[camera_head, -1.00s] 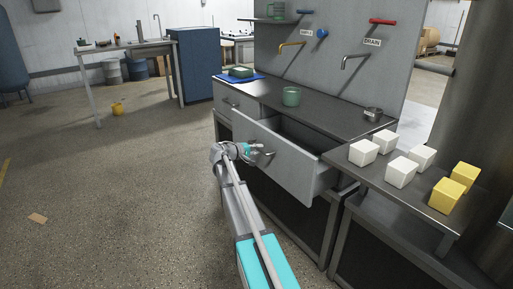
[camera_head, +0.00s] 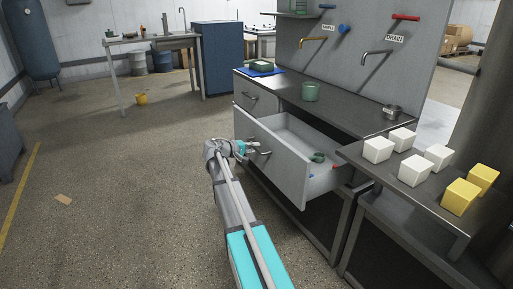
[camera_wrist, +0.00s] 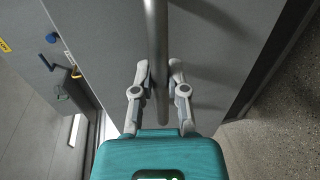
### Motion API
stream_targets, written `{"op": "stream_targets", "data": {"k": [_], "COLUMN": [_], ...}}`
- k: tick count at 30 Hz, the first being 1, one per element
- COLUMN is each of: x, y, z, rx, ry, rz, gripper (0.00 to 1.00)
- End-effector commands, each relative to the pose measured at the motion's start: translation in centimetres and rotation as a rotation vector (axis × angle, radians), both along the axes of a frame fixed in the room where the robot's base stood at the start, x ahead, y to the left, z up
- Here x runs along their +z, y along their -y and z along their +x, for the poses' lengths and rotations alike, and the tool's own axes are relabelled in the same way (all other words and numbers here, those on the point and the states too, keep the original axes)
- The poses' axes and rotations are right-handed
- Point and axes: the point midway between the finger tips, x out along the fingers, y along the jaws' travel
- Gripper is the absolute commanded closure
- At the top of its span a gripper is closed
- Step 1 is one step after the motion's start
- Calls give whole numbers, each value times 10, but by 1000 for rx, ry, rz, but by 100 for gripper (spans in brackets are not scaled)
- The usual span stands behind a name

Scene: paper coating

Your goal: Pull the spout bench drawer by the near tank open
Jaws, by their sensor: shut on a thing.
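The spout bench drawer (camera_head: 281,163) is a wide grey drawer pulled well out from under the dark bench top, beside the near tank (camera_head: 484,105). A green item (camera_head: 318,157) and small red and blue items lie inside it. My gripper (camera_head: 250,152) is at the drawer's front, shut on its bar handle (camera_head: 262,152). In the wrist view the handle (camera_wrist: 155,50) runs between the two fingers (camera_wrist: 156,85), with the grey drawer front behind it.
A second, closed drawer (camera_head: 256,97) sits to the left. A green cup (camera_head: 311,92) and a small metal pot (camera_head: 391,112) stand on the bench top (camera_head: 345,110). White blocks (camera_head: 414,170) and yellow blocks (camera_head: 460,198) stand on the right-hand table.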

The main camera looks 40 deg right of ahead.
Motion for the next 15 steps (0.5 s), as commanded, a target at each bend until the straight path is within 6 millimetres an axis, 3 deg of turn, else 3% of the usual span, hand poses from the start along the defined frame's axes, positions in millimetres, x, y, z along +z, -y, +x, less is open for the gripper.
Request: {"op": "stream_targets", "data": {"k": [5, 6, 10, 15], "x": [1, 1, 1, 1], "y": [7, 7, 9, 10], "z": [4, 4, 1, -1], "rx": [5, 5, 0, -4], "ry": [2, 2, 2, 1], "rz": [-3, -3, -3, -3], "gripper": [100, 74, 50, 46]}}
